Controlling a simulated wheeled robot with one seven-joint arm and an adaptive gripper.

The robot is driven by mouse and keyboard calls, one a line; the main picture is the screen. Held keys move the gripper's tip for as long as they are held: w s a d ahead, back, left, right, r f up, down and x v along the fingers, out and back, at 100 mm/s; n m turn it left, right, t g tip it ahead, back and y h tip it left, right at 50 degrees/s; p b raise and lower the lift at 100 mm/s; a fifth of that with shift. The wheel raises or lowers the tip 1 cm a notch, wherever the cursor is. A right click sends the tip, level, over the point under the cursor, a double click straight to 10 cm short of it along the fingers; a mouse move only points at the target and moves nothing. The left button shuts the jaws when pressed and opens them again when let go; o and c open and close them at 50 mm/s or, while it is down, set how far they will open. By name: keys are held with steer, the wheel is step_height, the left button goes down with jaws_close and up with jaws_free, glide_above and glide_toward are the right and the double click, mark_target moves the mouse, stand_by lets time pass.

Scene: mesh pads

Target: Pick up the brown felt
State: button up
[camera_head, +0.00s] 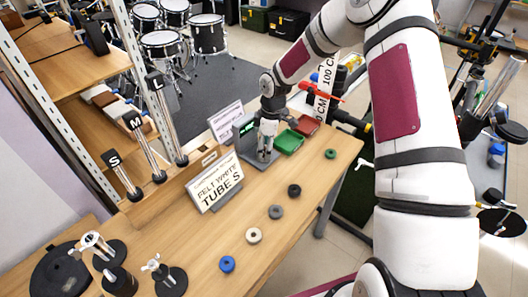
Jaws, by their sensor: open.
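My gripper (264,154) points down over a grey tray-like stand (246,162) on the wooden table. It is open, and its fingers look small and partly blend with the stand, so I cannot tell whether anything lies between them. No clearly brown felt shows on the table. A row of small round pads lies along the front: blue (227,264), cream or beige (254,235), grey (276,212), black (294,190) and green (330,154). My gripper is apart from all of these pads.
A green tray (290,143) and a red tray (306,126) lie right of my gripper. Tubes marked S (122,175), M (146,145) and L (167,118) lean along the rack. Metal stands (165,277) occupy the near left.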

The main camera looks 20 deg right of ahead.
steer(key=shift+f, duration=0.1)
steer(key=c, duration=0.8)
